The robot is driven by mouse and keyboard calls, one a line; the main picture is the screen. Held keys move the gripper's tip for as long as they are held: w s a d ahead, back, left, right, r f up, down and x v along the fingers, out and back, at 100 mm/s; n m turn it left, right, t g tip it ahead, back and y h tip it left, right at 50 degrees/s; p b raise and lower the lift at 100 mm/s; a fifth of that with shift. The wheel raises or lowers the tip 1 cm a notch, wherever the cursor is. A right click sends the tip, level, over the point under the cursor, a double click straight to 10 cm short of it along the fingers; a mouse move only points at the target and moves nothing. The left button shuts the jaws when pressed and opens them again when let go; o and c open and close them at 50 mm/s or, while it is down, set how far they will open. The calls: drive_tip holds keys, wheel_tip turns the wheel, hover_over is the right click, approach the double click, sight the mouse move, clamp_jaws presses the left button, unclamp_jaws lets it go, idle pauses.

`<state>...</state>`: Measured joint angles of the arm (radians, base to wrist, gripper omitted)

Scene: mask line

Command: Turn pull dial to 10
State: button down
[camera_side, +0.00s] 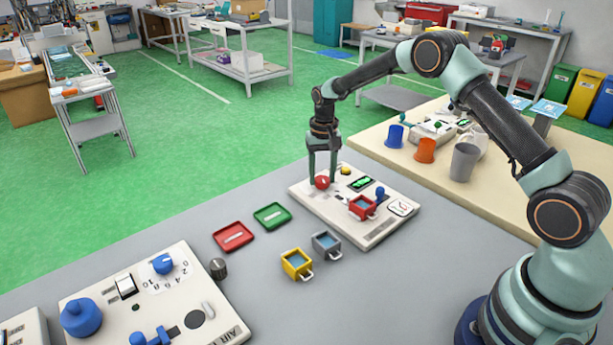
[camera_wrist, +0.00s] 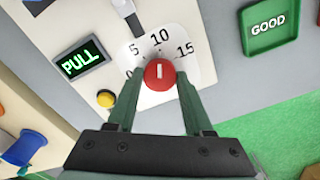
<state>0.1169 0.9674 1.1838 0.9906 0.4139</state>
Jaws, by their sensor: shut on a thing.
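The pull dial is a red round knob (camera_wrist: 158,74) on a white scale plate (camera_wrist: 130,55) marked 0, 5, 10 and 15. Its short white line stands upright in the wrist view, toward the 10. My gripper (camera_wrist: 159,82) is shut on the knob, one green finger on each side. In the side view the knob (camera_side: 322,183) sits at the left end of a cream panel (camera_side: 300,191), with my gripper (camera_side: 323,174) coming down on it from above. A green-lit display (camera_wrist: 82,60) reads PULL.
A yellow button (camera_wrist: 106,99) is close beside the dial. A red cup (camera_side: 363,207) and a blue knob (camera_side: 380,193) are on the same panel. Green (camera_side: 272,216) and red (camera_side: 233,236) trays and yellow (camera_side: 297,264) and grey (camera_side: 326,244) cups stand in front.

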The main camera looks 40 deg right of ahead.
sight(322, 179)
drive_tip(key=shift+m, duration=0.3)
drive_tip(key=shift+c, duration=1.5)
unclamp_jaws()
wheel_tip(322, 179, up, 12)
drive_tip(key=shift+r, duration=0.1)
